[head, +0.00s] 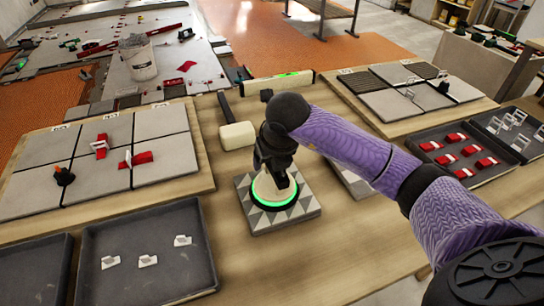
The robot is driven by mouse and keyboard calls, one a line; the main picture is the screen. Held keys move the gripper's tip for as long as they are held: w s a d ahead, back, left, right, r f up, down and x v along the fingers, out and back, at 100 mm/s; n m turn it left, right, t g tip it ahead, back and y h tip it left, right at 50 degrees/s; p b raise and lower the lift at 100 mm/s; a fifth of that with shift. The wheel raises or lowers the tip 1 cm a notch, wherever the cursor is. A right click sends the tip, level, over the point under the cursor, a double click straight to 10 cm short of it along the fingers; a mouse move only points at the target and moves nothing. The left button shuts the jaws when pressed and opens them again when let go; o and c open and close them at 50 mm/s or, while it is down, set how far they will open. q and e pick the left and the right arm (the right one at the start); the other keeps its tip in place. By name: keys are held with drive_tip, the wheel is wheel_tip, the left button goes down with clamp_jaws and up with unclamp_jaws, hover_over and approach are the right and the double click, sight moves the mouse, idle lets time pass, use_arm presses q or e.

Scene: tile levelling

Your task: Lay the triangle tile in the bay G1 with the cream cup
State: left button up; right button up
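The triangle tile (254,217), patterned in grey and cream triangles, is at the middle of the wooden table; I cannot tell whether it rests on the table or is just above it. The cream cup (273,190), with a glowing green ring at its base, sits on top of the tile. My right gripper (276,176) comes down over the cup and appears shut on its upper part; the fingers are partly hidden. The right board (440,117) has grey tiles and dark ribbed bays (363,82). Bay labels are too small to read, so I cannot pick out G1. My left gripper is not in view.
A mallet (237,134) and a level (284,83) lie behind the tile. Another pale tile (352,181) is partly hidden under my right arm. The left board (30,150) holds tiles with red wedges. Trays with clips (146,250) and red wedges (463,152) flank the table.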

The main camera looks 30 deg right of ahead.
clamp_jaws()
idle(0.5)
idle(0.6)
drive_tip(key=c, duration=0.5)
unclamp_jaws()
clamp_jaws()
